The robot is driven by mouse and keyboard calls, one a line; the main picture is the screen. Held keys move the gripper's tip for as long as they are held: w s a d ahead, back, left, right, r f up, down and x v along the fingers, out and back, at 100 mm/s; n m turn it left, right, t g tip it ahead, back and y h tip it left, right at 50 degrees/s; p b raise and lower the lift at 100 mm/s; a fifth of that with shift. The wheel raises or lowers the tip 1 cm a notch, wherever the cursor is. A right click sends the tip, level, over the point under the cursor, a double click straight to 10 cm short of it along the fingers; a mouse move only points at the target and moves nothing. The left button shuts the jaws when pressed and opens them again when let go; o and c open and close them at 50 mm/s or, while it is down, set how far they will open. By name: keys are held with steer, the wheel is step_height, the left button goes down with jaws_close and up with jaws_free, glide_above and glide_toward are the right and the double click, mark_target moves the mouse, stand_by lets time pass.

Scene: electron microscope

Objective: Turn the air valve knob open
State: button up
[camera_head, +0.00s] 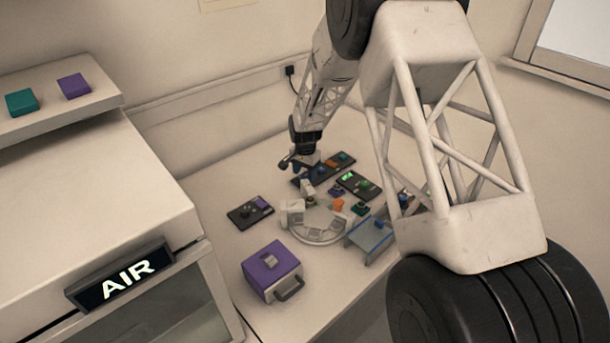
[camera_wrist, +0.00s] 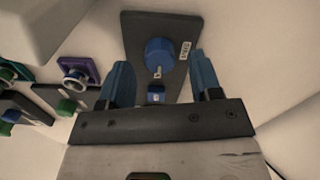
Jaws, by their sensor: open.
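My gripper (camera_head: 300,163) hangs over the far part of the table. In the wrist view its two blue fingers (camera_wrist: 158,68) are spread apart and empty. Between and just beyond them is a round blue knob (camera_wrist: 159,54) with a pale pointer mark on its lower side. It sits on a dark panel (camera_wrist: 137,27) with a small white label, too blurred to read. A small blue part (camera_wrist: 156,93) lies nearer on the panel, between the fingers. I cannot tell whether this knob is the air valve. A sign reading AIR (camera_head: 122,275) is at left in the head view.
A purple box with a handle (camera_head: 271,270) stands at the table's front. A pale curved stand (camera_head: 317,236), a dark control panel (camera_head: 250,212) and another with a green display (camera_head: 358,184) lie near my gripper. A purple-based knob (camera_wrist: 80,72) is left of my fingers.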

mark_target(306, 176)
steer(key=shift+r, duration=3.05)
steer(key=shift+s+d+r, duration=0.1)
steer(key=shift+d+r, duration=0.05)
steer(key=shift+r, duration=0.1)
steer(key=s+d+r+n+t, duration=0.1)
steer(key=s+d+r, duration=0.6)
steer(key=s+r, duration=0.35)
steer(key=s+d+r+n, duration=0.2)
steer(key=s+d+r, duration=0.5)
steer(key=s+r, duration=0.35)
steer(key=s+d+r+n, duration=0.1)
steer(key=s+d, duration=0.2)
steer(key=s, duration=0.7)
steer(key=s+d+r+n+t, duration=0.1)
steer(key=s+d+r, duration=0.1)
steer(key=s, duration=0.8)
steer(key=s+d+r, duration=0.1)
steer(key=s+d, duration=0.3)
steer(key=s, duration=0.6)
steer(key=shift+s+d+r+n+t, duration=0.2)
steer(key=shift+d+r+n+t, duration=0.1)
steer(key=shift+d+n, duration=0.1)
